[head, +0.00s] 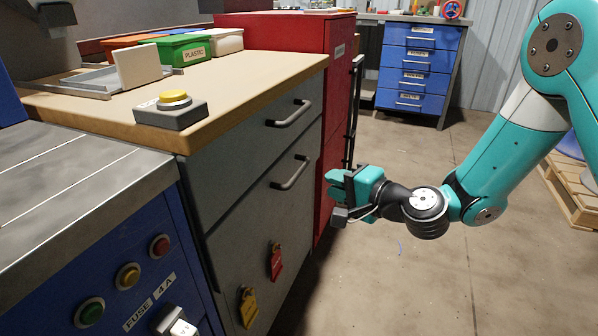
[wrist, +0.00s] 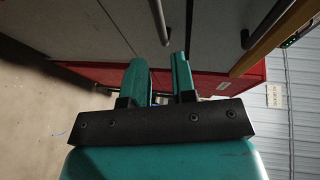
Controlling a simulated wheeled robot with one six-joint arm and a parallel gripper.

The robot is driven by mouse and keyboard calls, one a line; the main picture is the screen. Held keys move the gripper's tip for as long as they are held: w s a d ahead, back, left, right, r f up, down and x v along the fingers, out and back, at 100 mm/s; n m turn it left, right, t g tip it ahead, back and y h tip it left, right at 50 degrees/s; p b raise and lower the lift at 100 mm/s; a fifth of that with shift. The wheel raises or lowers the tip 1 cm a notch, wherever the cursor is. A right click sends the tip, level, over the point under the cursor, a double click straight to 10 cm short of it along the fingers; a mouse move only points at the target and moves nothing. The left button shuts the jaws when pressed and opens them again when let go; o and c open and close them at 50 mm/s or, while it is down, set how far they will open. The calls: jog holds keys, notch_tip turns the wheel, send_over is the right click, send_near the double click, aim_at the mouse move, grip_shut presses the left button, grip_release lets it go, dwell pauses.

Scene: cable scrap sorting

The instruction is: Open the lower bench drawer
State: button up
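The workbench has a grey front with two drawers, both closed. The lower bench drawer (head: 247,215) has a metal bar handle (head: 291,172), which also shows near the top of the wrist view (wrist: 160,22). The upper drawer's handle (head: 289,113) sits above it and also shows in the wrist view (wrist: 245,38). My gripper (head: 338,193) is to the right of the lower handle, out in front of the bench and apart from it. In the wrist view my gripper (wrist: 159,62) has its two teal fingers spread with nothing between them.
A red cabinet (head: 270,33) stands beyond the bench. A red tag (head: 276,262) and a yellow tag (head: 248,308) hang on the lower front. A button box (head: 171,110) sits on the wooden top (head: 240,72). Floor (head: 400,290) is clear right of the bench.

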aim_at(301, 173)
jog(key=x, duration=1.1)
jog(key=shift+b, duration=0.35)
grip_shut()
